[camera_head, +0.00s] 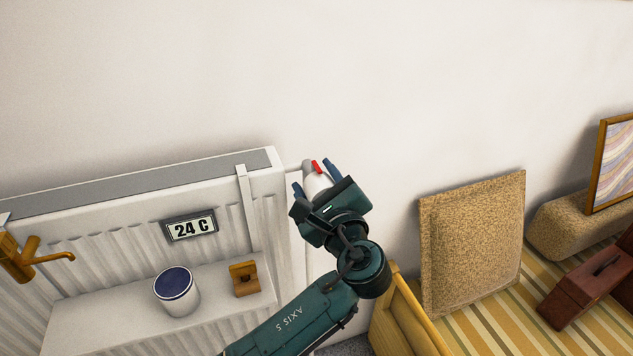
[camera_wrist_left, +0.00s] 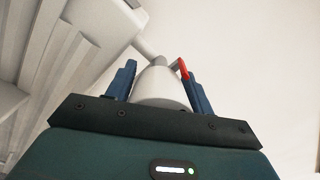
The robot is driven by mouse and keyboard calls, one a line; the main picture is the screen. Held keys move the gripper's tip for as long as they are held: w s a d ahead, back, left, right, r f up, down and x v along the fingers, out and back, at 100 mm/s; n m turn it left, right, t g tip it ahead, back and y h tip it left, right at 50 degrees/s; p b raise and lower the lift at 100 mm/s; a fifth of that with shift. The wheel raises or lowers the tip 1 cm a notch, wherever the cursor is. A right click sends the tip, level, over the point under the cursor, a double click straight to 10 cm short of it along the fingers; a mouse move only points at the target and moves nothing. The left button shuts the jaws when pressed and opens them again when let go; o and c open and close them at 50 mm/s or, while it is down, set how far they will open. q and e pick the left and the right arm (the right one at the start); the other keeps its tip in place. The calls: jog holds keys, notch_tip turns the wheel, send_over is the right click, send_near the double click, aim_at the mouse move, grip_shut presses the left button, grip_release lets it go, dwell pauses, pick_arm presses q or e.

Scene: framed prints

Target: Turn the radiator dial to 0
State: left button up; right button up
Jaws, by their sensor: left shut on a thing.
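The radiator dial (camera_head: 316,182) is a white knob with a red marker (camera_head: 317,166), at the right end of the white radiator (camera_head: 110,235). My left gripper (camera_head: 313,177) is shut on the dial, with one blue finger on each side. In the left wrist view the white dial (camera_wrist_left: 160,86) sits between the blue fingers, and the red marker (camera_wrist_left: 183,68) is beside the right finger. The numbers on the dial cannot be read. My right gripper is not in view.
A tan cushioned panel (camera_head: 472,240) leans on the wall at right.

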pick_arm(q)
jog(key=shift+r, duration=0.1)
dwell(0.4)
jog(key=o, duration=0.7)
jog(key=shift+c, duration=0.2)
